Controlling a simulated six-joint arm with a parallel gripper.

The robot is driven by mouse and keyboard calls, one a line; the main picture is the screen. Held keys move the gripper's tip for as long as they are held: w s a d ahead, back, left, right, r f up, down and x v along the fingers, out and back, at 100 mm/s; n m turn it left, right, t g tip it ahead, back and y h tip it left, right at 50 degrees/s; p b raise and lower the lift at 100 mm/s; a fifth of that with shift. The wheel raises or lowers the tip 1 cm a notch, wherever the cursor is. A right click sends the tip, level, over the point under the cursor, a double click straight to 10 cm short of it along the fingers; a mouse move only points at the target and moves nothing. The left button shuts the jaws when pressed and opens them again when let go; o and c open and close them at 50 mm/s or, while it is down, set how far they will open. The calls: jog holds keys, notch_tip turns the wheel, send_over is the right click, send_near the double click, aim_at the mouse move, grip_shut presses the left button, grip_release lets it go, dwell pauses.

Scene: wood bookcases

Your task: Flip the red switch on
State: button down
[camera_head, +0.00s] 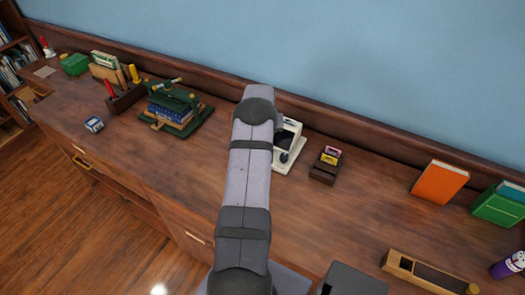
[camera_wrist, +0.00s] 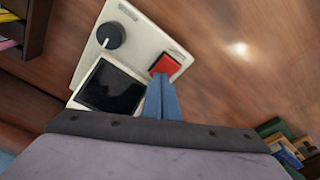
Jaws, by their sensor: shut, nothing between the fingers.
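The red switch (camera_wrist: 166,65) sits near the corner of a white device (camera_wrist: 150,40) in the wrist view. The device also has a black knob (camera_wrist: 111,35) and a dark screen (camera_wrist: 110,88). My gripper (camera_wrist: 160,78) is shut and empty, with its blue fingertips at the near edge of the red switch. They appear to touch or nearly touch it; I cannot tell which. In the head view the white device (camera_head: 290,150) stands on the wooden counter, partly hidden behind my arm, and the red switch and my gripper are hidden there.
A dark holder (camera_head: 324,172) with small coloured items stands just right of the device. A green press with books (camera_head: 175,110) stands to the left. An orange book (camera_head: 439,182) and a wooden box (camera_head: 428,271) are at the right. The counter (camera_head: 375,205) between them is clear.

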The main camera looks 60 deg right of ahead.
jog(key=shift+r, duration=0.1)
notch_tip(320, 180, up, 7)
jog(key=p, duration=0.4)
dwell(0.6)
dwell(0.4)
